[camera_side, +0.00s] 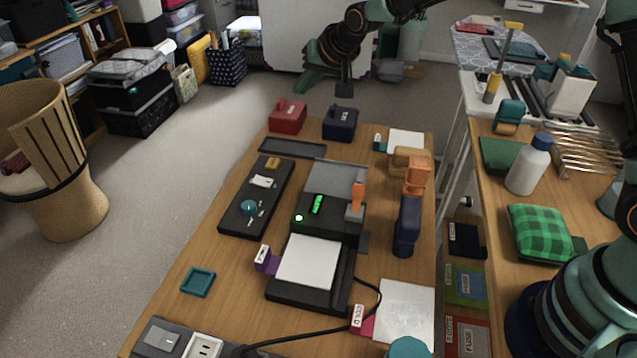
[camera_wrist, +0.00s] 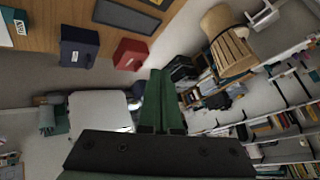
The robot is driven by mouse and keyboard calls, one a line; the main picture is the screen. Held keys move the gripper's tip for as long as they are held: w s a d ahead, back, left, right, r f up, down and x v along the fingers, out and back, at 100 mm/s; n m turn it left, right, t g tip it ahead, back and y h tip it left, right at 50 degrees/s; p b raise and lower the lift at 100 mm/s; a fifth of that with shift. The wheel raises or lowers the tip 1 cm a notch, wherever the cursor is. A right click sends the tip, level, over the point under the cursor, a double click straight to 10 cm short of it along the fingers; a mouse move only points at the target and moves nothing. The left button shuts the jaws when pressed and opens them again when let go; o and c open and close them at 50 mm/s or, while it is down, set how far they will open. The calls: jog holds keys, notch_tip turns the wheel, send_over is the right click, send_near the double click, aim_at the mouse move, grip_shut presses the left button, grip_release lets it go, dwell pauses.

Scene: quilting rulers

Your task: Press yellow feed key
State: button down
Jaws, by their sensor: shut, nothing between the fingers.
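A dark control panel (camera_side: 237,213) lies on the left of the wooden table in the side view. A small yellow key (camera_side: 272,163) is at its far end, above a white label plate (camera_side: 262,181) and a round teal knob (camera_side: 248,207). My gripper (camera_side: 303,87) is high beyond the table's far edge, well away from the panel. Its green fingers (camera_wrist: 160,72) are shut together and empty in the wrist view. The yellow key cannot be made out in the wrist view.
A red box (camera_side: 287,117) and a navy box (camera_side: 340,123) stand at the table's far edge; the red box (camera_wrist: 130,54) and navy box (camera_wrist: 79,47) also show in the wrist view. A black machine with white paper (camera_side: 308,262) sits right of the panel. A dark tray (camera_side: 292,148) lies behind the panel.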

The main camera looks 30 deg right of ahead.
jog(key=m, duration=0.1)
send_over(275, 165)
notch_tip(275, 165, down, 9)
jog(key=shift+f+t+y, duration=0.15)
jog(key=shift+t+y, duration=0.15)
jog(key=shift+y, duration=0.1)
jog(key=shift+f, duration=0.15)
jog(key=shift+f, duration=4.25)
jog(key=shift+f, duration=0.1)
jog(key=shift+f, duration=0.35)
